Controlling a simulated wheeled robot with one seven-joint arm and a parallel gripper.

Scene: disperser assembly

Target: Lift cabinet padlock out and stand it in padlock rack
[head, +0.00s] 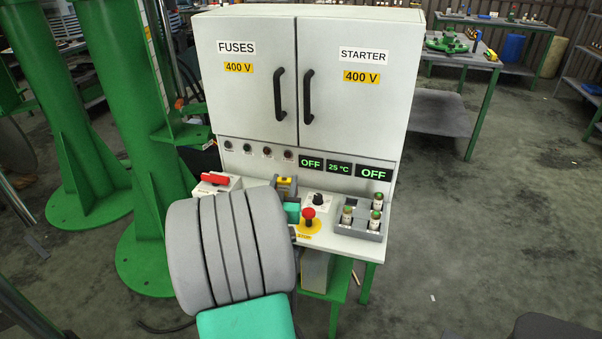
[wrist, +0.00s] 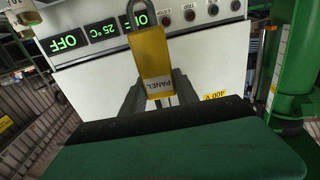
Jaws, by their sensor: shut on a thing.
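My gripper (wrist: 160,98) is shut on the yellow padlock (wrist: 152,52), which carries a white PANEL label. In the wrist view its metal shackle points to the top of the picture, and the cabinet's writing appears upside down. In the head view a small yellow patch between grey parts (head: 285,180) looks like the padlock in my fingers, just above the cabinet's front shelf. My grey wrist covers much of the shelf's left part. I cannot make out a padlock rack for certain.
The cabinet (head: 350,100) has shut FUSES and STARTER doors and OFF displays. On its shelf are a red-handled switch (head: 213,178), a black knob (head: 318,199), a red mushroom button (head: 309,213) and a grey holder (head: 371,235) with several green-topped cylinders. Green columns (head: 75,110) stand left.

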